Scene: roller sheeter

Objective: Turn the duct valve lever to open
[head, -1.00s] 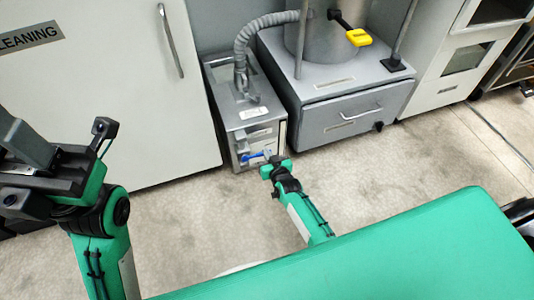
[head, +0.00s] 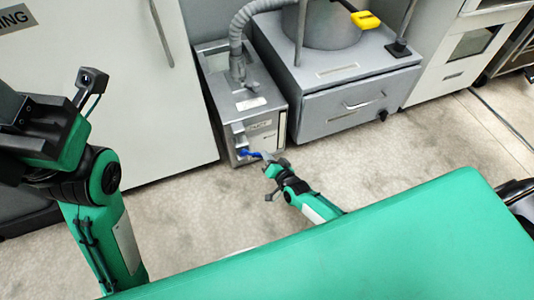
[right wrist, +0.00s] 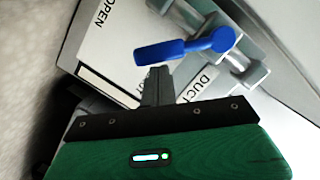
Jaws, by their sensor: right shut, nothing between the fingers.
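The blue duct valve lever (right wrist: 185,48) is large in the right wrist view. It runs from its pivot on the right to a free end on the left, near the OPEN label (right wrist: 112,18). In the head view the lever (head: 247,153) sits low on the front of the grey duct box (head: 245,107). My right gripper (head: 270,158) is shut and empty beside the lever. In the right wrist view its fingers (right wrist: 157,84) end just below the lever's free half; I cannot tell if they touch it. My left gripper (head: 10,108) is partly cut off at the left edge.
A grey drawer unit (head: 345,95) with a metal cylinder and yellow handle (head: 366,20) stands right of the box. A white cabinet (head: 90,80) stands left. A grey hose (head: 238,40) rises from the box. The floor (head: 200,205) in front is clear.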

